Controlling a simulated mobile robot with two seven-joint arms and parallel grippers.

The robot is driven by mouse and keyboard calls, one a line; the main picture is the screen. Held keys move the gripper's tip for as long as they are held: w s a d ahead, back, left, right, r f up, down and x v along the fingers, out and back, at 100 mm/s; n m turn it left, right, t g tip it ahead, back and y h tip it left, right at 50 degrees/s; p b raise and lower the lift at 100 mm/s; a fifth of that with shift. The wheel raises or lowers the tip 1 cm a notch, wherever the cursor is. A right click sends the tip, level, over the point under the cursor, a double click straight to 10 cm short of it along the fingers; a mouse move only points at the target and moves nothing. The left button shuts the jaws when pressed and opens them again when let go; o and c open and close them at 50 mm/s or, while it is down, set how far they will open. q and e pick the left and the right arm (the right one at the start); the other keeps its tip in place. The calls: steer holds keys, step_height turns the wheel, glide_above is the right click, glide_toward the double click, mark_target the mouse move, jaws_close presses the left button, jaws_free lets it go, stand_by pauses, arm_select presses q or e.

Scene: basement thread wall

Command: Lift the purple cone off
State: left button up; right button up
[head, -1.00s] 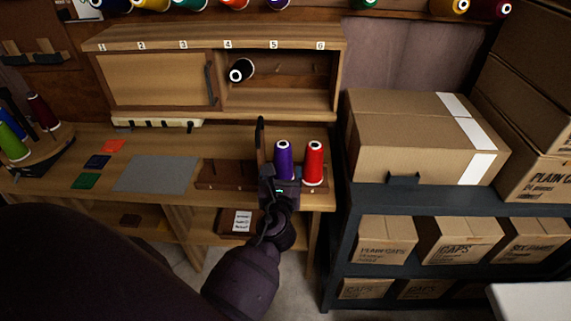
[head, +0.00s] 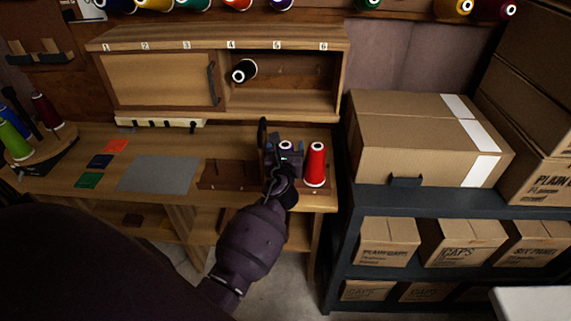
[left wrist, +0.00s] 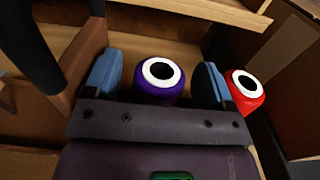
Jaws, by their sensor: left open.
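The purple cone (left wrist: 160,84) stands between the two blue fingers of my left gripper (left wrist: 158,82) in the left wrist view, its white ring top facing the camera. The fingers are open, one on each side; a gap shows at the left, and I cannot tell whether the right finger touches it. In the head view my left gripper (head: 286,154) covers most of the cone, and only its white top (head: 286,146) shows clearly. The cone is upright on the brown rack at the workbench's right end. My right gripper is not in view.
A red cone (head: 315,165) stands close on the right, just beyond the right finger. The brown rack (head: 228,176) extends to the left. Above is a wooden cabinet (head: 160,80) with a black cone (head: 244,71) in its open side. Boxes (head: 430,140) fill the shelf at right.

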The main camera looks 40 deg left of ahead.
arm_select(q)
steer(key=shift+w+a, duration=0.15)
steer(key=shift+w, duration=0.05)
steer(key=shift+c, duration=0.3)
steer(key=c, duration=1.3)
steer(key=shift+o, duration=0.2)
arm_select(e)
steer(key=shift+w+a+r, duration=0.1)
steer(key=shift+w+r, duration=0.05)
